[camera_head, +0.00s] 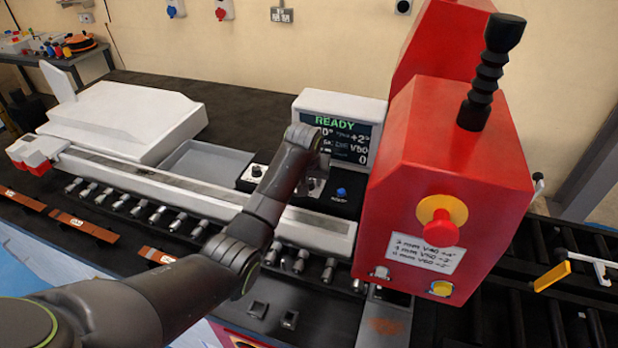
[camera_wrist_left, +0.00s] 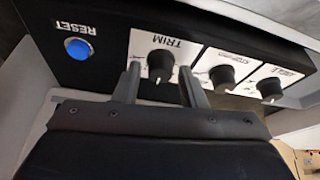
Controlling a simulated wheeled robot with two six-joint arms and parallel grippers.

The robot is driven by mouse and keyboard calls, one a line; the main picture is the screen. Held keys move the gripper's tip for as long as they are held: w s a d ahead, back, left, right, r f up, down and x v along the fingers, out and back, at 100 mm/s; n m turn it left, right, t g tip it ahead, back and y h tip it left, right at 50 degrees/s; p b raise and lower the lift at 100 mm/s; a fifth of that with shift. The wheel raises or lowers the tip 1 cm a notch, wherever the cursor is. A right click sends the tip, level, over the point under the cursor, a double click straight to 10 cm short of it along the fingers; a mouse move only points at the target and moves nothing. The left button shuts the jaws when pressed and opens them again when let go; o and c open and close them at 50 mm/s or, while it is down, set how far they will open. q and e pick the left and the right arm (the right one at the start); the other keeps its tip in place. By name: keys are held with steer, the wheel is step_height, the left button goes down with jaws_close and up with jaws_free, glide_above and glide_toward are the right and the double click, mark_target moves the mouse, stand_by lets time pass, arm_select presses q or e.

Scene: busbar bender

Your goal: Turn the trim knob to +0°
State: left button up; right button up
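The black trim knob (camera_wrist_left: 161,65) sits on a white plate marked TRIM in the left wrist view, its pointer line roughly upright there. My left gripper (camera_wrist_left: 159,80) is open, with one finger on each side of this knob; I cannot tell whether they touch it. In the head view my left gripper (camera_head: 312,186) is at the control panel and covers most of the trim knob. The display (camera_head: 343,137) shows READY, a trim value that looks like +2°, and V50. My right gripper is in neither view.
Two more black knobs (camera_wrist_left: 222,77) (camera_wrist_left: 269,90) stand beside the trim knob. A blue RESET button (camera_wrist_left: 78,49) is on its other side. The red machine housing (camera_head: 440,160) with a red stop button (camera_head: 440,228) rises close to the right of my gripper.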

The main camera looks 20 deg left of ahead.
arm_select(q)
steer(key=c, duration=0.7)
steer(key=shift+w+n, duration=0.1)
steer(key=shift+n, duration=0.2)
steer(key=shift+y, duration=0.3)
steer(key=n+y, duration=0.1)
steer(key=n, duration=0.3)
steer(key=shift+d+n+g, duration=0.15)
steer(key=shift+n+g, duration=0.15)
steer(key=shift+g, duration=0.1)
steer(key=n+g+y, duration=0.1)
steer(key=n, duration=0.2)
steer(key=shift+w+n, duration=0.15)
steer(key=shift+n, duration=0.15)
steer(key=n+g+y+b, duration=0.1)
steer(key=n+b, duration=0.1)
steer(key=n, duration=0.1)
steer(key=shift+w+f+n, duration=0.1)
steer(key=shift+f+n, duration=0.05)
steer(key=shift+n, duration=0.15)
steer(key=shift+d+n+g+b, duration=0.1)
steer(key=shift+n+g+b, duration=0.7)
steer(key=shift+n+b, duration=1)
